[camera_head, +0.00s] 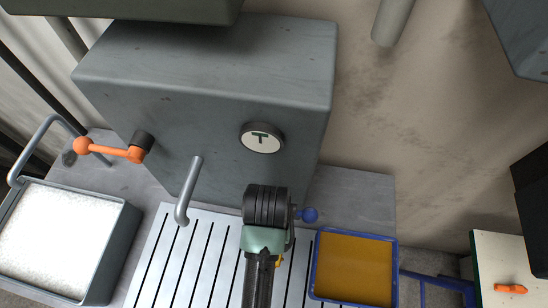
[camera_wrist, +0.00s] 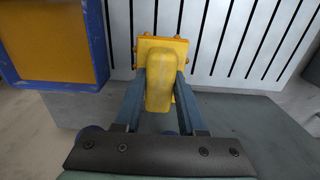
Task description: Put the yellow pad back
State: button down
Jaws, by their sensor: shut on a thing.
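The yellow pad (camera_wrist: 162,80) is in the wrist view, a block with a wider plate at its far end. My gripper (camera_wrist: 160,72) is shut on it, one blue-grey finger on each side. The pad is over or near the edge of the slotted white plate; I cannot tell whether it touches anything below. In the head view only a small yellow bit (camera_head: 278,262) of it shows beside my gripper (camera_head: 264,240), which hides the rest along with the fingertips.
A blue-rimmed tray (camera_head: 316,262) with an ochre inside stands right of my gripper. The slotted plate (camera_head: 185,255) lies left of it. A grey bin (camera_head: 112,262) of white grains stands far left. A grey machine (camera_head: 215,110) with a spout (camera_head: 187,190) and orange lever (camera_head: 112,149) rises behind.

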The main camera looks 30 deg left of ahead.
jog(key=shift+w+a, duration=0.1)
jog(key=shift+a, duration=0.1)
jog(key=shift+f+p, duration=1)
jog(key=shift+f, duration=3.75)
jog(key=shift+f, duration=0.1)
jog(key=shift+f, duration=0.1)
jog(key=c, duration=0.5)
grip_release()
jog(key=shift+f+b, duration=0.1)
jog(key=shift+b, duration=0.25)
